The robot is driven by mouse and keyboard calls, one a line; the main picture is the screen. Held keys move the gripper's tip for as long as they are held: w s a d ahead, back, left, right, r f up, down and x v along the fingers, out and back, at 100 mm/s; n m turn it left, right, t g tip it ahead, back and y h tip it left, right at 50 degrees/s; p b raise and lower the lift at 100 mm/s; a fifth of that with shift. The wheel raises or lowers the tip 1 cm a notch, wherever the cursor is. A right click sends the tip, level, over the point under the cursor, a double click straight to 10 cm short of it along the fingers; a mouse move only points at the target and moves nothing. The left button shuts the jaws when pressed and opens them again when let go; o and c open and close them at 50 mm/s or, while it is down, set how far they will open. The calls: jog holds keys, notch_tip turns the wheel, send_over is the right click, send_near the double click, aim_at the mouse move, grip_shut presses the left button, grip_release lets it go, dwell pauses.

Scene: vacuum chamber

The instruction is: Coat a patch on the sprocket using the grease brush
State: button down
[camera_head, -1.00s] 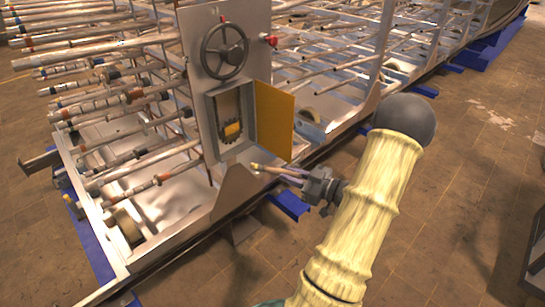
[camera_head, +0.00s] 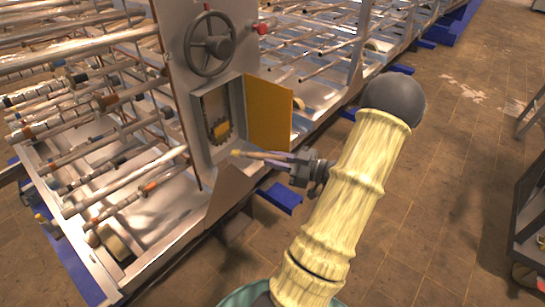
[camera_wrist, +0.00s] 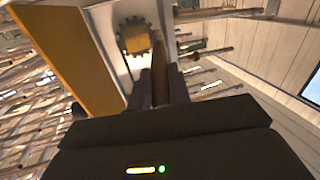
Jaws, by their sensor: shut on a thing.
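My gripper (camera_head: 290,160) is shut on the grease brush (camera_head: 255,155), a slim stick with a light tan tip pointing left. The tip is in front of the open box in the upright panel. In the wrist view the brush (camera_wrist: 159,75) stands between the fingers and points at the box opening. The sprocket (camera_head: 221,129) is a dark toothed wheel with a yellow block on its face, inside the box. It also shows in the wrist view (camera_wrist: 136,38), just left of the brush tip. I cannot tell whether the tip touches anything.
A yellow door (camera_head: 268,115) stands open at the box's right side, close to my gripper; it fills the left of the wrist view (camera_wrist: 65,50). A handwheel (camera_head: 210,44) and red knob (camera_head: 262,29) are above. Racks of rods (camera_head: 70,120) lie left. A dark cart (camera_head: 530,215) stands at the right.

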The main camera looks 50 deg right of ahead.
aim_at(271, 117)
jog(key=w, duration=0.6)
jog(key=shift+a+b, duration=0.25)
jog(key=shift+b, duration=0.1)
jog(key=shift+w, duration=0.75)
dwell(1.0)
jog(key=d+p, duration=0.1)
jog(key=d, duration=0.2)
jog(key=shift+s+d, duration=0.15)
jog(key=shift+d, duration=0.15)
